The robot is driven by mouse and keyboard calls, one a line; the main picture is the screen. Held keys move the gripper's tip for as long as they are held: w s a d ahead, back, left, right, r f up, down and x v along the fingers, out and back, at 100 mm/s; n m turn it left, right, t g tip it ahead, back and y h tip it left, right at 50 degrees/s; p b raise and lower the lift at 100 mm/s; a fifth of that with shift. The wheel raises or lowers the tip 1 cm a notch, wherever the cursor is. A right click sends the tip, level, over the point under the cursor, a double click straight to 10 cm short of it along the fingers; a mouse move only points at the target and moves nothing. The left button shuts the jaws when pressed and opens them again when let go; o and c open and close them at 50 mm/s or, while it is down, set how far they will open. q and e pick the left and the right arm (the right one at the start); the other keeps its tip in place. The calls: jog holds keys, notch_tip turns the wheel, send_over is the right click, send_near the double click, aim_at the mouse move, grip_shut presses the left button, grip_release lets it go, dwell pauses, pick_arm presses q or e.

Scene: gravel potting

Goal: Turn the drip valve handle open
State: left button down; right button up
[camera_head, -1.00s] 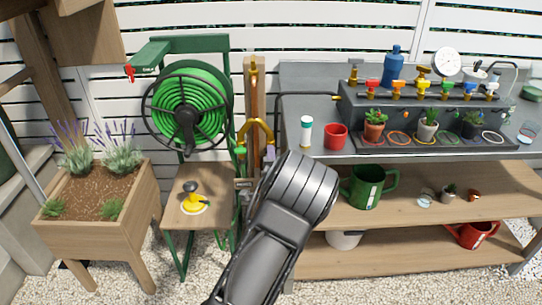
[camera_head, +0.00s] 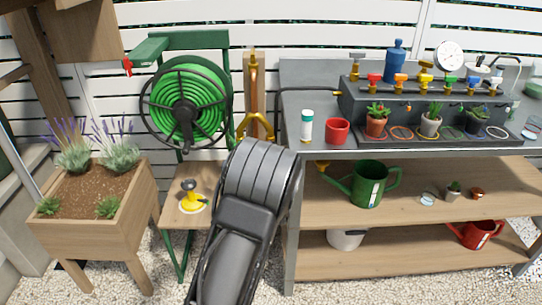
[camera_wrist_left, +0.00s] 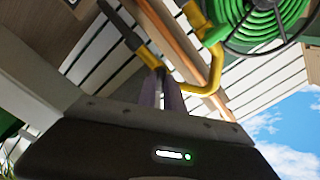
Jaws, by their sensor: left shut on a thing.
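The yellow bent bar (camera_head: 255,128) on the wooden post appears to be the drip valve handle. It also shows in the left wrist view (camera_wrist_left: 215,72), curving down to my fingers. My left gripper (camera_wrist_left: 170,92) is shut, with its narrow fingers at the lower end of the yellow bar. The exact contact is partly hidden. In the head view my own left arm covers the gripper and the lower part of the post. My right gripper is not in view.
A green hose reel (camera_head: 187,105) stands left of the post. The grey bench (camera_head: 310,155) is close on the right, with a red cup (camera_head: 337,131) and a white bottle (camera_head: 306,127). A black pipe (camera_head: 325,92) runs between post and bench. A wooden planter (camera_head: 95,215) stands far left.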

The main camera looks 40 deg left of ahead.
pick_arm(q)
jog(key=shift+f+n+b, duration=0.1)
jog(key=shift+n+b, duration=3.9)
jog(key=shift+n, duration=1.4)
jog(key=c, duration=1.5)
grip_release()
jog(key=shift+o, duration=0.2)
jog(key=shift+s+d, duration=0.1)
jog(key=p+v, duration=0.1)
jog(key=v, duration=0.6)
jog(key=shift+s+d, duration=0.2)
jog(key=shift+d, duration=0.05)
